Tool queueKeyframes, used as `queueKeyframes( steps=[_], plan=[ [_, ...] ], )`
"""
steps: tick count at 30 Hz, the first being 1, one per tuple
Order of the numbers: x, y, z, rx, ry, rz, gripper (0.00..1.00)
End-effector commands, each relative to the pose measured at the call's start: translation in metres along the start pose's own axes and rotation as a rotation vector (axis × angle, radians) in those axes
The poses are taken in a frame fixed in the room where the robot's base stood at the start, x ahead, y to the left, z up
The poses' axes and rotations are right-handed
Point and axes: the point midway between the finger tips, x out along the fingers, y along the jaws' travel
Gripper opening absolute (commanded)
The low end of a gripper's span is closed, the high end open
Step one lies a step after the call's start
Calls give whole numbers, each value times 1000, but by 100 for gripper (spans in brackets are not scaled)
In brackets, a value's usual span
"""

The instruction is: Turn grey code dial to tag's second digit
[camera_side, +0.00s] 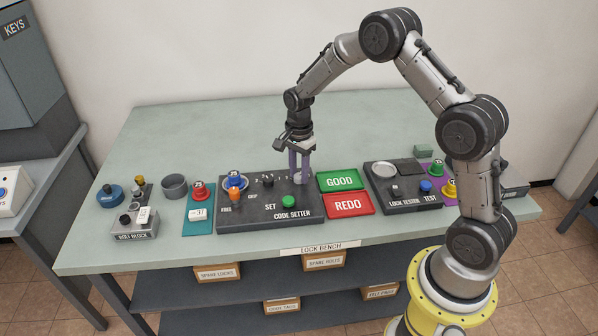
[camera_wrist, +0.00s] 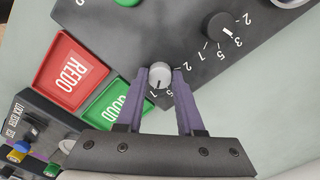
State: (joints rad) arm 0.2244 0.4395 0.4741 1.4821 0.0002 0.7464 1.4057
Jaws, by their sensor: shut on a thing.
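The grey code dial (camera_wrist: 160,75) has a pale round top and a short dark mark towards the gripper side. Several digits, a 2 and a 7 among them, curve around it; the exact digit it points at is hard to tell. My gripper (camera_wrist: 174,76) has its purple fingers closed on either side of the dial. In the side view my gripper (camera_side: 299,178) points down at the right of the code setter (camera_side: 248,219). A white tag (camera_side: 198,214) lies on the teal mat (camera_side: 194,229); its small print seems to read 37.
A black dial (camera_wrist: 220,26) stands beside the grey one, its white mark near the 3. A green button (camera_side: 288,201), a blue lock (camera_side: 235,182) and an orange knob (camera_side: 234,195) are on the setter. Green GOOD (camera_side: 340,181) and red REDO (camera_side: 348,205) trays lie to its right.

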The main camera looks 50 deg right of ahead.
Motion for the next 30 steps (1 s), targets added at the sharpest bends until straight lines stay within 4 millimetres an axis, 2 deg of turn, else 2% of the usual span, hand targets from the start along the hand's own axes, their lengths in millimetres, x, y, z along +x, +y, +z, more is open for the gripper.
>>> queueKeyframes(
  steps=[9, 22, 23, 27, 30],
  plan=[
    [-2, -1, 0, 81, 1, -5, 0],
    [-2, -1, 0, 89, 1, -5, 0],
    [-2, -1, 0, 89, 1, -5, 40],
    [-2, -1, 0, 88, 0, -4, 65],
    [-1, -1, 0, 88, 0, -2, 67]
  ],
)
